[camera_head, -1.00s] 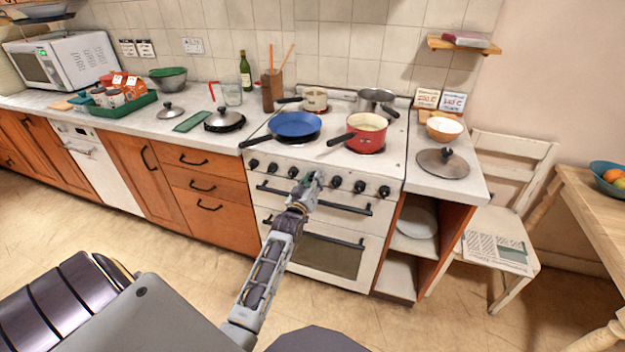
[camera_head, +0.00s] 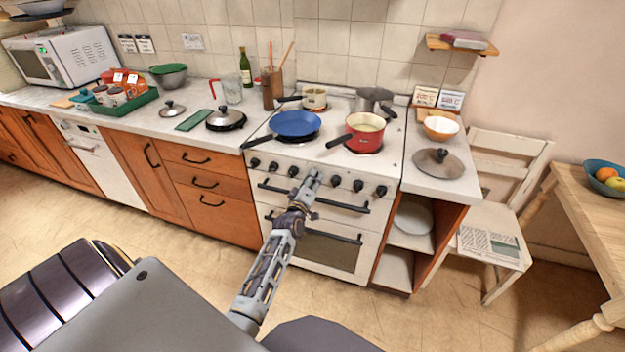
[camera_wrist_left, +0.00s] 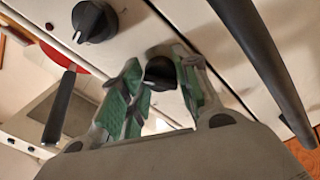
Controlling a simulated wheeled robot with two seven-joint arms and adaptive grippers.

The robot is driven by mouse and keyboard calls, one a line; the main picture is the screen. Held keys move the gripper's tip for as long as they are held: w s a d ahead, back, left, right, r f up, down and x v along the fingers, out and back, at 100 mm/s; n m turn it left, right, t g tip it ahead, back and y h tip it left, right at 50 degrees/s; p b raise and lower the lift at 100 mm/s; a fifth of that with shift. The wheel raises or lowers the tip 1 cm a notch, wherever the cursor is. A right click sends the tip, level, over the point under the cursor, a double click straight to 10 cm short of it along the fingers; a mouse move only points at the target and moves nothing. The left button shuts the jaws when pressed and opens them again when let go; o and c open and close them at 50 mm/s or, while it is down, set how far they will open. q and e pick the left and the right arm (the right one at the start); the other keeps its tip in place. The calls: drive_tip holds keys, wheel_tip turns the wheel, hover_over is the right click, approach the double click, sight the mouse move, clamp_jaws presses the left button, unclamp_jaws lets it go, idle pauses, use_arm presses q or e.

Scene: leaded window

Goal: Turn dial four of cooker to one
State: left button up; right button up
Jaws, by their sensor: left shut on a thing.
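The white cooker (camera_head: 318,243) has a row of black dials along its front edge, below the hob. My left gripper (camera_head: 314,176) is at the middle of this row and covers dial four in the head view. In the left wrist view its green-padded fingers (camera_wrist_left: 160,88) are shut on the black dial four (camera_wrist_left: 160,70), one finger on each side. A neighbouring dial (camera_wrist_left: 95,20) is free beside it. The dial's setting marks are too hidden to read. My right gripper is not in view.
An oven handle (camera_head: 340,205) runs below the dials. The floor before the cooker is clear.

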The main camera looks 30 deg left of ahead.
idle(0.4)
use_arm(q)
drive_tip(key=o, duration=1)
drive_tip(key=shift+v, duration=6.05)
drive_tip(key=shift+w+d, duration=0.1)
